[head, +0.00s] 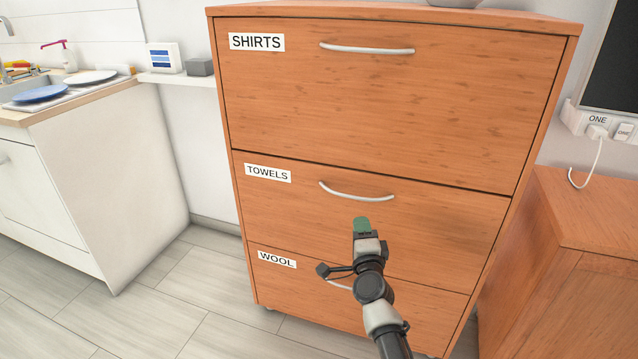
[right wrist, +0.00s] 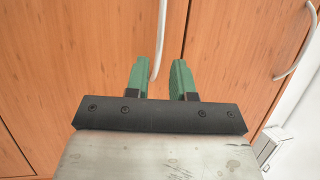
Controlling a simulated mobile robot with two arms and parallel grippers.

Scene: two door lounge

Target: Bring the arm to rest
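My right gripper (head: 362,224) is in front of the wooden drawer cabinet, just below the curved handle of the TOWELS drawer (head: 430,205) in the head view. In the right wrist view its two green fingers (right wrist: 160,80) stand apart with nothing held between them. A pale handle (right wrist: 161,35) shows beyond the fingertips; I cannot tell whether they touch it. My right arm comes up from the bottom of the head view and partly covers the WOOL drawer (head: 285,285) and its handle. My left gripper is not in view.
The SHIRTS drawer (head: 370,110) is above; all three drawers look closed. A lower wooden cabinet (head: 590,210) stands at right, under a cord and socket. A white kitchen counter (head: 95,180) with plates stands at left. The tiled floor (head: 185,300) between is clear.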

